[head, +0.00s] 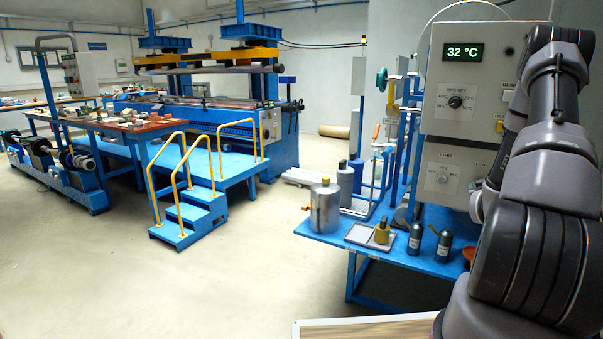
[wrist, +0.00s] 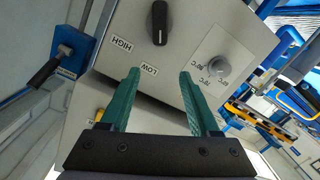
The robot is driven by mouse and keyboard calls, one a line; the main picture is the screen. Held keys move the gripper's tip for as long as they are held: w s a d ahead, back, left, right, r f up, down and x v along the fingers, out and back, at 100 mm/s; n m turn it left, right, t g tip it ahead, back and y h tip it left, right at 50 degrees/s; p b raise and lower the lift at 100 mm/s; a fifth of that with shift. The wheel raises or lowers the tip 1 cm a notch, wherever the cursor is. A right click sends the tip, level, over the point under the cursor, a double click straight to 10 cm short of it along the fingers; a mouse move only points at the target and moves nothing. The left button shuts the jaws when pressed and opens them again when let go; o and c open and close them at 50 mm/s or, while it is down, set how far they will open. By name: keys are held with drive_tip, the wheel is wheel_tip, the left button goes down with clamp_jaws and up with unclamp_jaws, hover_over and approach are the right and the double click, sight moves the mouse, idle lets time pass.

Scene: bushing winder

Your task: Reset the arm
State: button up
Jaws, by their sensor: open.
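My arm (head: 535,190) reaches up and over at the right of the head view, in front of the grey control cabinet. My gripper (wrist: 160,72) shows in the wrist view with its two green fingers apart and nothing between them. The fingers point at the grey cabinet face (wrist: 185,40), which looks tilted in this view. A black knob (wrist: 159,24) with HIGH and LOW labels lies beyond the fingertips, and a grey dial (wrist: 214,67) is to the right. I cannot tell whether the fingers touch the panel. The gripper is mostly hidden in the head view.
The cabinet's display (head: 464,51) reads 32 °C. A blue bench (head: 420,262) below holds a metal canister (head: 325,207), a tray (head: 366,237) and small bottles. A blue box with a lever (wrist: 52,67) stands left in the wrist view. Open floor (head: 220,285) lies at left.

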drive_tip(key=w+a+r+m+g+y, duration=0.1)
drive_tip(key=a+r, duration=0.4)
drive_tip(key=r, duration=0.2)
drive_tip(key=w+a+r+m+y, duration=0.1)
drive_tip(key=a+r+y, duration=0.1)
drive_tip(key=a+r, duration=0.35)
drive_tip(key=s+a+r+g+y, duration=0.2)
drive_tip(key=s+a+r, duration=0.4)
drive_tip(key=a+r, duration=0.45)
drive_tip(key=s+a+r+g+y, duration=0.1)
drive_tip(key=s+a+r+y, duration=0.1)
drive_tip(key=s+a, duration=0.4)
drive_tip(key=s+a+r+g+y, duration=0.2)
drive_tip(key=s+a, duration=0.4)
drive_tip(key=s, duration=0.6)
drive_tip(key=s+a+r+m+g+y, duration=0.1)
drive_tip(key=s+a+r+y, duration=0.1)
drive_tip(key=s+a, duration=0.4)
drive_tip(key=s, duration=0.4)
drive_tip(key=shift+a+g, duration=0.2)
drive_tip(key=shift+g, duration=0.2)
drive_tip(key=shift+o, duration=0.3)
drive_tip(key=shift+w, duration=0.1)
